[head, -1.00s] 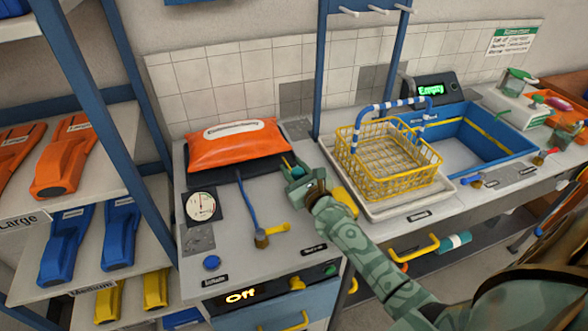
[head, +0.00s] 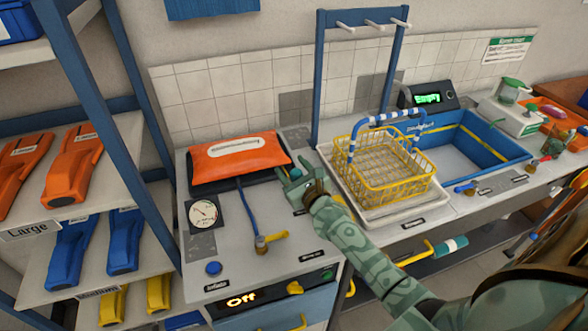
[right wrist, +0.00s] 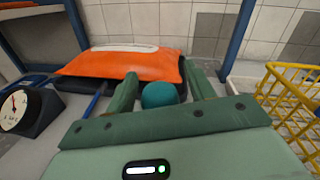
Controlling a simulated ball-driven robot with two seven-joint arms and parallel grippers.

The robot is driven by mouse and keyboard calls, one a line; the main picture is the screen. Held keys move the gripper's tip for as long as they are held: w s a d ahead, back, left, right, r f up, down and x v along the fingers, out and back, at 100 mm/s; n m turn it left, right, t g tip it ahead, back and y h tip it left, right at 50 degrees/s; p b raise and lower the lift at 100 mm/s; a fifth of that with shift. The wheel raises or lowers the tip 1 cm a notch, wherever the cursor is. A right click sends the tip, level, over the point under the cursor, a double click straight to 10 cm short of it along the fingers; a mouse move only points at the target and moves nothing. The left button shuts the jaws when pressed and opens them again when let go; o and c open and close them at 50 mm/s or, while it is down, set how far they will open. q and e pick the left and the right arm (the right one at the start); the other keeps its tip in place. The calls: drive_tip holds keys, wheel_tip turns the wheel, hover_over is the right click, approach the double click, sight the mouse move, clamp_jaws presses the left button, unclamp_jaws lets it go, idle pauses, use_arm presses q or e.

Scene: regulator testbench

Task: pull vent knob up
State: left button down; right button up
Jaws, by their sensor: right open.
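A round teal knob (right wrist: 160,95), which I take to be the vent knob, stands between the two green fingers of my right gripper (right wrist: 158,88) in the right wrist view. The fingers are open, with one on each side of it and a visible gap at its left. In the head view the knob (head: 295,173) is a small teal spot at the right gripper (head: 293,176), partly hidden by the fingers. It sits just right of the orange bag (head: 238,160). The knob's stem is hidden. My left gripper is not in view.
A dial gauge (head: 204,214), a yellow-handled valve (head: 270,239) with a blue hose and a blue button (head: 213,268) are on the bench left of my right arm. A yellow wire basket (head: 385,180) on a white tray stands close at its right.

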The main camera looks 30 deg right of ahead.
drive_tip(key=s+a+p, duration=0.1)
drive_tip(key=s+p, duration=0.1)
drive_tip(key=s, duration=1.4)
drive_tip(key=shift+s+a, duration=0.15)
drive_tip(key=shift+a, duration=0.1)
